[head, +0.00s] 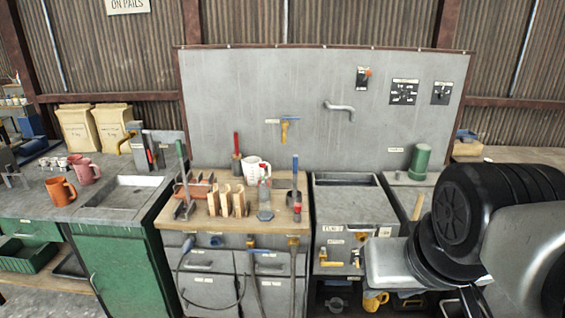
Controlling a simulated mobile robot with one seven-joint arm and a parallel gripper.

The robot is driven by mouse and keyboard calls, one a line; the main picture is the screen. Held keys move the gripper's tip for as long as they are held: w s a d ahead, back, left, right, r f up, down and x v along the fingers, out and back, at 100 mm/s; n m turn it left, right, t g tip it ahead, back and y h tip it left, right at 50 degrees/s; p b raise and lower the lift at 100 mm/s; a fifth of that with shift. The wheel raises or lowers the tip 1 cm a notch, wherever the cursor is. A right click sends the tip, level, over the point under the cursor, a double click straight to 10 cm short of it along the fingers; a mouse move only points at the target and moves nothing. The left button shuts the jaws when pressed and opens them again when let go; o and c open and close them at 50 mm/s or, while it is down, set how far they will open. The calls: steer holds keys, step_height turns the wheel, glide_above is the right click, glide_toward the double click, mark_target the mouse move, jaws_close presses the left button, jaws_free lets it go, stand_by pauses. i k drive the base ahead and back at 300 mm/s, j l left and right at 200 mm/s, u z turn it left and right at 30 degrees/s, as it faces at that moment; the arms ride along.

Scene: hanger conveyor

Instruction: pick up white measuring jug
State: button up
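The white measuring jug (256,168) stands upright on the wooden worktop, toward its back, in the middle of the head view. A clear bottle with a reddish top (264,190) stands in front of it and hides part of its lower right side. My arm fills the right side of the view, well to the right of the jug and apart from it. I cannot make out any gripper fingertips, so whether the gripper is open or shut does not show. Nothing is touching the jug.
A wooden rack (229,200) stands front left of the jug. A red-handled tool (236,156) is upright to its left, and a blue-handled brush (294,182) to its right. A grey panel (225,90) rises behind. An orange mug (60,190) and pink jug (86,171) stand far left.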

mark_target(250, 165)
steer(key=i+j, duration=1.7)
steer(key=i, duration=0.1)
